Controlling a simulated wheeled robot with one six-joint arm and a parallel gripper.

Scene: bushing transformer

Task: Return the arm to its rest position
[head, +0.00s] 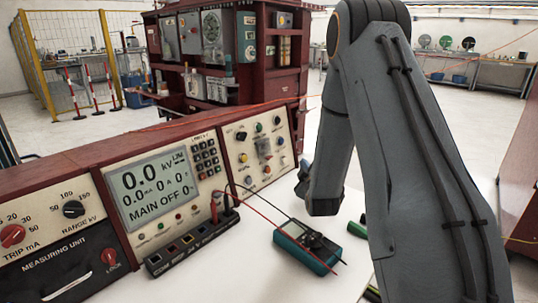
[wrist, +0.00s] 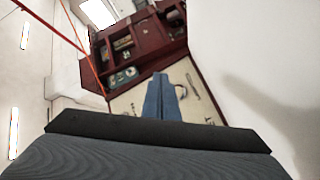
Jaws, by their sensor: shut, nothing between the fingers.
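My arm (head: 395,110) fills the right part of the head view, bent at a dark joint near the top and reaching down over the white table (head: 325,285). My gripper (wrist: 164,80) shows in the wrist view as two blue-grey fingers close together, with nothing between them. In the head view only a small bluish part of it shows, left of the lower arm link; the rest is hidden. The wrist picture is tilted, with a red cabinet and a pale panel beyond the fingers.
A test console (head: 160,190) with a lit display stands at left. A teal multimeter (head: 305,250) with red and black leads lies on the table, near green objects (head: 357,229) partly hidden by my arm. A red equipment cabinet (head: 230,55) and yellow fence (head: 50,60) stand behind.

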